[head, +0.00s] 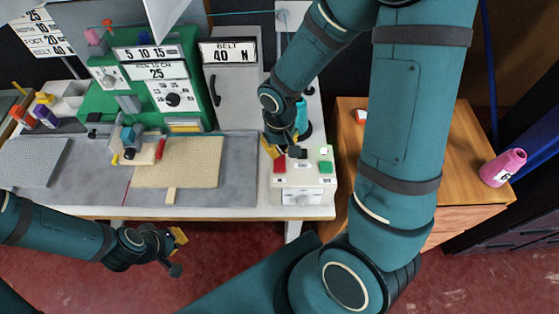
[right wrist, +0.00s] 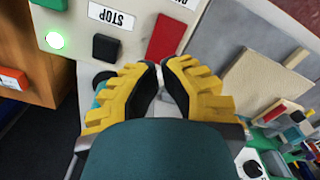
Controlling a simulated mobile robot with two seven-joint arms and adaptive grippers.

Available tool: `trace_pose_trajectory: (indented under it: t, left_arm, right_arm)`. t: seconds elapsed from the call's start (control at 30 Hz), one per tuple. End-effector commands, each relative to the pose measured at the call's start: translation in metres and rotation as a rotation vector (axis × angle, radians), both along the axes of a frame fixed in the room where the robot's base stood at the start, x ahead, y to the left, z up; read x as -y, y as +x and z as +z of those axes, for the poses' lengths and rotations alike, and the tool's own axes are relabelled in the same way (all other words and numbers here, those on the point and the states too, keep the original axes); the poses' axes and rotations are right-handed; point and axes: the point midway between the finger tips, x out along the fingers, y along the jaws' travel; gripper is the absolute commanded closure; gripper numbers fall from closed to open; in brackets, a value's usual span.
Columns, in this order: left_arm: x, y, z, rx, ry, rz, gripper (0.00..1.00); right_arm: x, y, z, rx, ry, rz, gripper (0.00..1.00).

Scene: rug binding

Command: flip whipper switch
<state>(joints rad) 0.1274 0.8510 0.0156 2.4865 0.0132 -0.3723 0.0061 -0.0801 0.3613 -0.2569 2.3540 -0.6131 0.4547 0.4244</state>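A white control box (head: 303,190) stands at the right end of the white table. In the right wrist view the box (right wrist: 70,65) shows a lit green light (right wrist: 55,41), a black button (right wrist: 106,47), a red rocker (right wrist: 165,38) and a STOP label. I cannot tell which is the whipper switch. My right gripper (right wrist: 161,75) looks shut and empty, close beside the box. My left gripper (head: 181,238) is low, in front of the table.
A green machine (head: 190,60) with number signs stands behind a beige rug piece (head: 190,163). A BELT display (head: 228,51) is behind the box. A wooden cabinet (head: 455,185) with a pink cone (head: 503,167) stands on the right. Red floor lies in front.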

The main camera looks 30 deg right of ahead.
Motion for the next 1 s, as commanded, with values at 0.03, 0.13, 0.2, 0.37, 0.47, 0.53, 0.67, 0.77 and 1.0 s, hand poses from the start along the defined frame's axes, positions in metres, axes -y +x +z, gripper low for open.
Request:
trace_pose_trajectory:
  t: [0.03, 0.13, 0.2, 0.37, 0.47, 0.53, 0.67, 0.77, 1.0]
  left_arm:
    - [0.0, 0.0, 0.0, 0.0, 0.0, 0.0, 1.0]
    - [0.0, 0.0, -0.001, 0.0, 0.0, 0.0, 1.0]
    - [0.0, 0.0, -0.001, 0.0, 0.0, 0.0, 1.0]
    - [0.0, 0.0, -0.004, 0.0, 0.0, 0.0, 1.0]
    - [0.0, 0.0, -0.005, 0.0, 0.0, 0.0, 1.0]
    - [0.0, 0.0, -0.006, 0.0, 0.0, 0.0, 1.0]
    - [0.0, 0.0, -0.007, 0.0, 0.0, 0.0, 1.0]
    - [0.0, 0.0, -0.009, 0.0, 0.0, 0.0, 1.0]
    - [0.0, 0.0, -0.012, 0.0, 0.0, 0.0, 1.0]
  right_arm:
    - [0.0, 0.0, 0.0, 0.0, 0.0, 0.0, 1.0]
    - [0.0, 0.0, -0.001, 0.0, 0.0, 0.0, 1.0]
    - [0.0, 0.0, -0.001, 0.0, 0.0, 0.0, 1.0]
    - [0.0, 0.0, -0.004, 0.0, 0.0, 0.0, 1.0]
    - [0.0, 0.0, -0.005, 0.0, 0.0, 0.0, 1.0]
    - [0.0, 0.0, -0.006, 0.0, 0.0, 0.0, 1.0]
    - [0.0, 0.0, -0.008, 0.0, 0.0, 0.0, 1.0]
    - [0.0, 0.0, -0.009, 0.0, 0.0, 0.0, 1.0]
    - [0.0, 0.0, -0.012, 0.0, 0.0, 0.0, 1.0]
